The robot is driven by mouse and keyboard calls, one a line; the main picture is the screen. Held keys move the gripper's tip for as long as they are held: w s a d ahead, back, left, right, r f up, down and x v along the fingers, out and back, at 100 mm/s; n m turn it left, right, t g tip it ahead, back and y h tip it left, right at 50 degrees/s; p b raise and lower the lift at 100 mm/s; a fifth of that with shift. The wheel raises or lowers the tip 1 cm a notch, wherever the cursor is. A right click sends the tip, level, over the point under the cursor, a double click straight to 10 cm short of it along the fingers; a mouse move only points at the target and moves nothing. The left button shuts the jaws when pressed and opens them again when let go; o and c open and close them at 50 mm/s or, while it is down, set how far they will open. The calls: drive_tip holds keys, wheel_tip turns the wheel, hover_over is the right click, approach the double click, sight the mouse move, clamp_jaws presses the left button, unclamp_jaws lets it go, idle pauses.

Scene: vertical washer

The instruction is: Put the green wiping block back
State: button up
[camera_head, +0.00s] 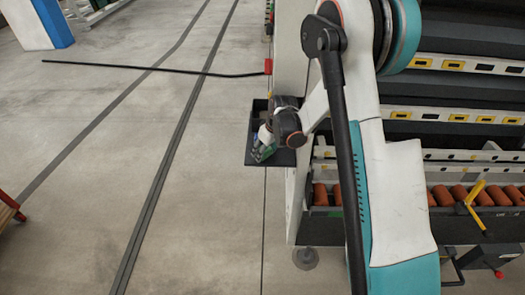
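A small green block (264,153), in part dark and white, shows at the black tray (253,120) on the left side of the machine. My arm comes down from the upper right, and its wrist is over the tray's right part. My gripper (264,140) is at the tray, right against or just above the green block. The fingers are too small and too covered by the wrist to tell whether they hold the block. I cannot tell whether the block rests on the tray floor or hangs just above it.
The machine (470,150) fills the right side, with orange rollers (445,196) and a yellow handle (475,193). A black hose or rod (150,69) runs left from a red fitting (268,66). The concrete floor on the left is mostly free.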

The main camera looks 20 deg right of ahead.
sight(267, 152)
drive_tip(key=shift+w+a+f+b, duration=0.3)
drive_tip(key=shift+w, duration=0.3)
drive_tip(key=shift+f, duration=0.15)
drive_tip(key=shift+s+d, duration=0.1)
drive_tip(key=o, duration=1)
drive_tip(key=shift+b, duration=0.3)
drive_tip(key=shift+o, duration=0.2)
drive_tip(key=shift+p+v, duration=1.7)
drive_tip(key=shift+v, duration=2.2)
